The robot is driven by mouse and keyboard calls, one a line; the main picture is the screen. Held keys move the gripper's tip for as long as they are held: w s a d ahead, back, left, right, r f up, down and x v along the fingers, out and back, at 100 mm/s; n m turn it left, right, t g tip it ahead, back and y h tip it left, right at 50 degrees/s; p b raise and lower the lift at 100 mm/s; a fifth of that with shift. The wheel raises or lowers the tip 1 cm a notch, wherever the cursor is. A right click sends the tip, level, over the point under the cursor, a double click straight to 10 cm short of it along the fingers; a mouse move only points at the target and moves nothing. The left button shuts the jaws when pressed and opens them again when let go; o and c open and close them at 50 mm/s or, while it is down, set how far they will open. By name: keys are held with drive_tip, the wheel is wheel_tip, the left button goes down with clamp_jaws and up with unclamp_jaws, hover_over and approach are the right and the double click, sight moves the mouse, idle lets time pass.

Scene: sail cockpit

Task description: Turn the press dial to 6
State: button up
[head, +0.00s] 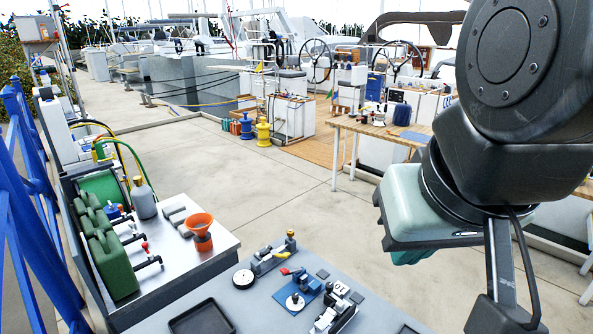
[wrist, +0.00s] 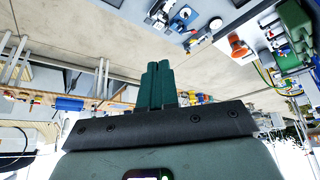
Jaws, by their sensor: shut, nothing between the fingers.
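A white disc with a dark knob (head: 295,301) sits on a blue plate with a red lever on the grey bench, at the bottom middle of the head view. A white round gauge-like dial (head: 243,278) stands to its left. I cannot tell for sure which is the press dial, and no numbers are readable. My gripper (wrist: 160,68) shows in the wrist view with its two dark green fingers shut together and empty. In the head view its pale green body hangs in the air right of and above the bench, apart from these devices. The bench devices also appear upside down at the wrist view's top.
A black tray (head: 201,318) lies on the bench's left. A silver device (head: 335,312) stands right of the blue plate. An orange funnel (head: 200,226) and green cans (head: 110,250) are on the left-hand counter. A wooden table (head: 385,130) stands behind. The floor between is clear.

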drive_tip(key=shift+o, duration=1.1)
drive_tip(key=shift+w, duration=0.1)
drive_tip(key=o, duration=0.6)
drive_tip(key=shift+n+g, duration=0.5)
drive_tip(key=shift+n, duration=0.3)
drive_tip(key=w, duration=0.2)
drive_tip(key=w+a, duration=0.1)
drive_tip(key=w, duration=0.2)
drive_tip(key=shift+w+f, duration=0.15)
drive_tip(key=shift+w, duration=0.1)
drive_tip(key=n+g, duration=0.4)
drive_tip(key=n, duration=0.4)
hover_over(295, 294)
drive_tip(key=d, duration=0.1)
wheel_tip(295, 294, down, 26)
drive_tip(key=shift+n+g, duration=0.4)
drive_tip(key=f, duration=0.9)
drive_tip(key=a+f, duration=0.1)
drive_tip(key=f, duration=0.4)
drive_tip(key=shift+f, duration=0.75)
drive_tip(key=shift+c, duration=0.4)
